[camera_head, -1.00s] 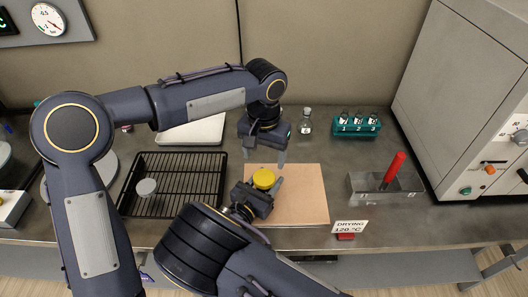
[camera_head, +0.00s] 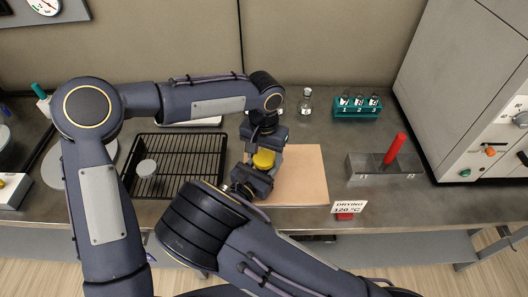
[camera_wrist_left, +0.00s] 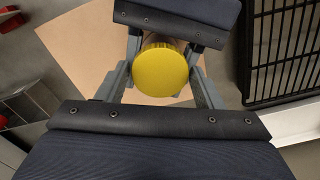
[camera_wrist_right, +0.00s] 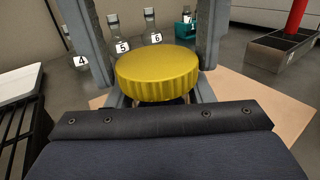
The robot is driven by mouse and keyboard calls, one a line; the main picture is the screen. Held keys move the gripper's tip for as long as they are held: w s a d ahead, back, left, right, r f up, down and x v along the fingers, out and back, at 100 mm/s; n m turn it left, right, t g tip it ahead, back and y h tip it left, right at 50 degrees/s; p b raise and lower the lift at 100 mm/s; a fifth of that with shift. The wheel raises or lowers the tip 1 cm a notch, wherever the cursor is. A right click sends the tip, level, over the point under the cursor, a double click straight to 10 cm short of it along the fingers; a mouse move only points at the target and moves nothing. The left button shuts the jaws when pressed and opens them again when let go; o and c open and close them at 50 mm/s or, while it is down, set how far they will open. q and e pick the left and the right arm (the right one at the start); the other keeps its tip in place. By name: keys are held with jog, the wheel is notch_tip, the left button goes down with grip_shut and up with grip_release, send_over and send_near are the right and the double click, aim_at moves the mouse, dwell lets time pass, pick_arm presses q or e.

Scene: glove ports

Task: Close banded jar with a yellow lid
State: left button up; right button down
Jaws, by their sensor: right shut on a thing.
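The yellow lid (camera_head: 264,158) is level above the tan board, and it also shows in the left wrist view (camera_wrist_left: 163,70) and the right wrist view (camera_wrist_right: 158,75). The jar body under it is almost wholly hidden by the lid and grippers, so I cannot see its bands. My right gripper (camera_head: 256,178) comes in from the front, low, and is shut on the jar just below the lid. My left gripper (camera_head: 265,146) points down from above. Its fingers straddle the lid with visible gaps on both sides, open.
The tan board (camera_head: 303,178) has free room on its right. A flask (camera_head: 305,103) and teal vial rack (camera_head: 357,112) stand behind.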

pick_arm(q)
jog(key=c, duration=0.7)
jog(key=m, duration=0.4)
jog(key=shift+m, duration=0.4)
jog(key=m, duration=0.5)
jog(key=shift+m, duration=0.3)
jog(key=o, duration=1.1)
jog(key=shift+c, duration=0.2)
jog(key=shift+r, duration=0.15)
notch_tip(320, 180, up, 4)
jog(key=shift+r, duration=0.15)
